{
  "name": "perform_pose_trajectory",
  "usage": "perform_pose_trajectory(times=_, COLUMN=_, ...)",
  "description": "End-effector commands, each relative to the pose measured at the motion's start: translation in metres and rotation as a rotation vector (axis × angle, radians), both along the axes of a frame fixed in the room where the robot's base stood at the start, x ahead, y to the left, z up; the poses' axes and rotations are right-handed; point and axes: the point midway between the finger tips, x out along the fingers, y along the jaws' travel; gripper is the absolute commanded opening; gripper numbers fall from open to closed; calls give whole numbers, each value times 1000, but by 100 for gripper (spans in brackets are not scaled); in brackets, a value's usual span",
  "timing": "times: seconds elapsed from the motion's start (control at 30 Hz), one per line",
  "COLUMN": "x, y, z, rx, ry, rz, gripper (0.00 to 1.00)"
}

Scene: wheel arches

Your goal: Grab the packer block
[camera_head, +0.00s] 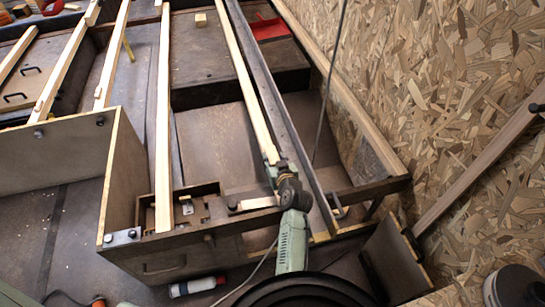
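A small pale wooden block (200,20), which looks like the packer block, sits on a dark box top at the top of the head view, left of a red item. It lies apart from the long pale battens near it. My gripper does not show in this view, so whether it is open or shut is not visible.
Long battens (163,120) and a dark rail (285,110) run lengthwise over the wooden frame. A green corded power tool (293,240) lies across the frame's near edge. A red tray-like item (269,28) is near the block. A chipboard wall (450,90) closes the right side.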

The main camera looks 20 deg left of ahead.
Motion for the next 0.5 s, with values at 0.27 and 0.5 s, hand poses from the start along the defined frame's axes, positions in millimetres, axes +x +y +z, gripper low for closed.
perform_pose_trajectory(times=0.27, x=16, y=10, z=-7, rx=0, ry=0, rz=-1, gripper=38)
perform_pose_trajectory(times=0.5, x=15, y=10, z=-7, rx=0, ry=-1, rz=-1, gripper=32)
